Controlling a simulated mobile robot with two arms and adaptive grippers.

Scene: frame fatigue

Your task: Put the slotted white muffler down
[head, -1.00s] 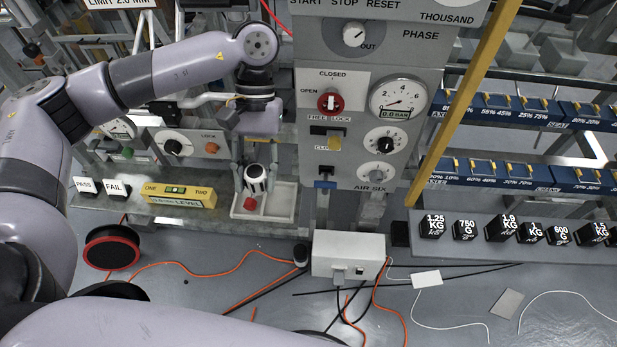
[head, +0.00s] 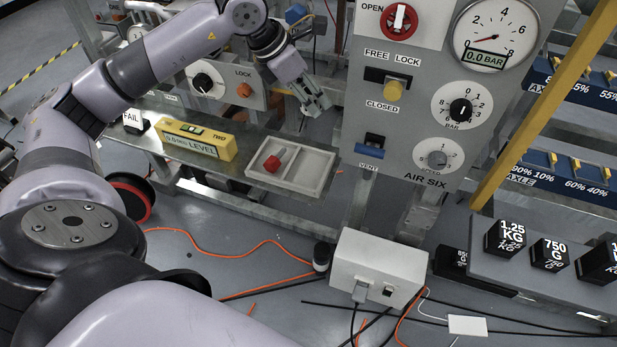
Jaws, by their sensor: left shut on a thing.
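My left gripper (head: 312,100) is raised above and behind the right end of the white tray, beside the grey control panel. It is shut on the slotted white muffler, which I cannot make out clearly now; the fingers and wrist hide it. The white two-compartment tray (head: 318,183) lies on the metal shelf. A red piece (head: 274,161) is in its left compartment. The right compartment is empty. My right gripper is not in view.
A yellow level (head: 198,142) and a FAIL block (head: 134,121) stand left of the tray. The grey panel (head: 420,140) with gauge and knobs rises to the right. A white box (head: 378,262) with cables is on the floor. Black weights (head: 505,238) stand on the right shelf.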

